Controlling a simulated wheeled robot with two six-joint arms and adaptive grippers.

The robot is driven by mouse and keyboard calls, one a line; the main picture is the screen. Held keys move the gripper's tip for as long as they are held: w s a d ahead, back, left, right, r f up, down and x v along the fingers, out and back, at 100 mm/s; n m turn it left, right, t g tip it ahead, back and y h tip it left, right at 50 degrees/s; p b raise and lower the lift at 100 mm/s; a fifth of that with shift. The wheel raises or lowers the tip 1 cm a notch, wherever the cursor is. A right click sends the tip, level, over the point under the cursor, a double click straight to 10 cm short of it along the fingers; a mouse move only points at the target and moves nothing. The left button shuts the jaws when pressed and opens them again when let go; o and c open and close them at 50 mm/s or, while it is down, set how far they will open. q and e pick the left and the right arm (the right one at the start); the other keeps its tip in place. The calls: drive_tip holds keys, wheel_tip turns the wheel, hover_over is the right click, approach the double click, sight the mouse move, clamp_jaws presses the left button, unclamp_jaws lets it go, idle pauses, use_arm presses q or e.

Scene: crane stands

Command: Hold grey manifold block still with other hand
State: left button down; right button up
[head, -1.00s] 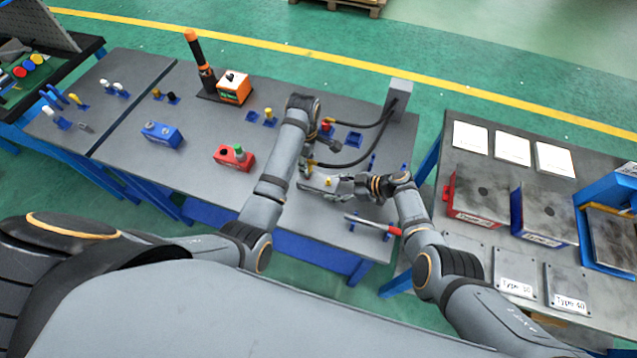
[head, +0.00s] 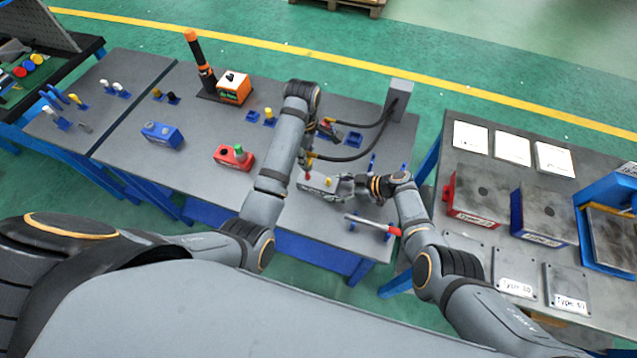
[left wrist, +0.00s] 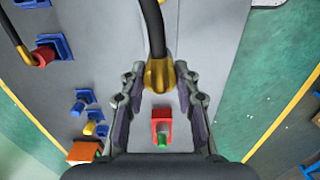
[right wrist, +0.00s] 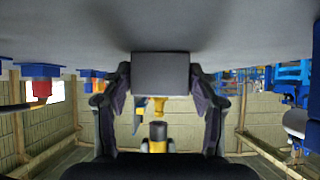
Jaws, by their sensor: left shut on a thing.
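The grey manifold block (head: 316,186) lies on the table in the head view, with a yellow fitting (head: 328,182) on top. My right gripper (head: 345,186) is at its right end. In the right wrist view the block (right wrist: 160,74) sits between the right fingers (right wrist: 160,100); whether they press on it is unclear. My left gripper (left wrist: 158,82) is shut on a yellow hose connector (left wrist: 159,76) with a black hose. In the right wrist view a dark and yellow connector end (right wrist: 158,137) lines up with the block's yellow fitting, apart from it. My left forearm partly hides this area in the head view.
A grey post (head: 400,95) carries two black hoses. A red-handled tool (head: 372,224) lies on blue supports at the front right. A red block (head: 234,157), a blue block (head: 162,135) and an orange box (head: 234,87) stand to the left.

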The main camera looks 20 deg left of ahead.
drive_tip(key=o, duration=0.4)
drive_tip(key=shift+d, duration=0.1)
drive_tip(key=v, duration=1.2)
use_arm(q)
wheel_tip(320, 180, up, 4)
drive_tip(key=p, duration=0.6)
drive_tip(key=shift+r, duration=0.1)
use_arm(e)
wheel_tip(320, 180, up, 6)
drive_tip(key=shift+f, duration=0.15)
